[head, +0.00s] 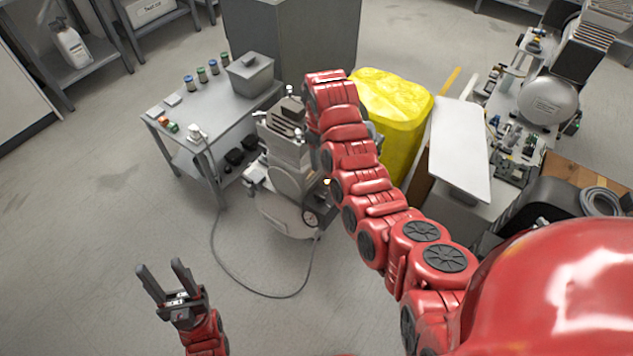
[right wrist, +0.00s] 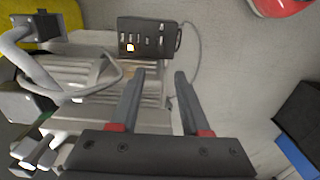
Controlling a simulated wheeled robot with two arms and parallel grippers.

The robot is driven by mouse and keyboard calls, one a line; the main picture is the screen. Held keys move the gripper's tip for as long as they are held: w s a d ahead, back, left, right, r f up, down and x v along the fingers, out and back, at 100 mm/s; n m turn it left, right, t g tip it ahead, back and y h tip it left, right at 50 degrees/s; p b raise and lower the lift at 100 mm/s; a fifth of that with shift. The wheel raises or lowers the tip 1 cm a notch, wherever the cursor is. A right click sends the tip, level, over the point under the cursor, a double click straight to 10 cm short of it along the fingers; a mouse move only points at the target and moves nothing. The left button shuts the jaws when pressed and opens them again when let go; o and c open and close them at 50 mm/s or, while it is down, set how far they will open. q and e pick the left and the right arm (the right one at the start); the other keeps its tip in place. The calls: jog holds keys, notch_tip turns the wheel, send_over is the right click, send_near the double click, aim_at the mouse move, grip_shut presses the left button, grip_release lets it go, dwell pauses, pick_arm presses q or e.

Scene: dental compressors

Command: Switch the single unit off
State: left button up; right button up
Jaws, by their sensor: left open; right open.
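The single compressor unit (head: 285,185) stands on the floor in the middle of the head view, grey with a ribbed head and a round tank. My right arm reaches across its right side and hides part of it, and my right gripper is hidden there. My left gripper (head: 160,268) is open and empty over bare floor at lower left.
A grey table (head: 222,105) with jars and a grey bin (head: 250,74) stands behind left of the unit. A yellow bin (head: 393,110) stands behind right. A cable (head: 245,288) loops over the floor. Another compressor (head: 548,102) is at right. Floor at left is clear.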

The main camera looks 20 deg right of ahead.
jog(key=b, duration=0.7)
send_over(319, 195)
notch_tip(319, 195, down, 9)
jog(key=shift+f, duration=0.1)
notch_tip(319, 195, down, 8)
jog(key=shift+r+p, duration=0.1)
jog(key=shift+p, duration=0.2)
grip_shut()
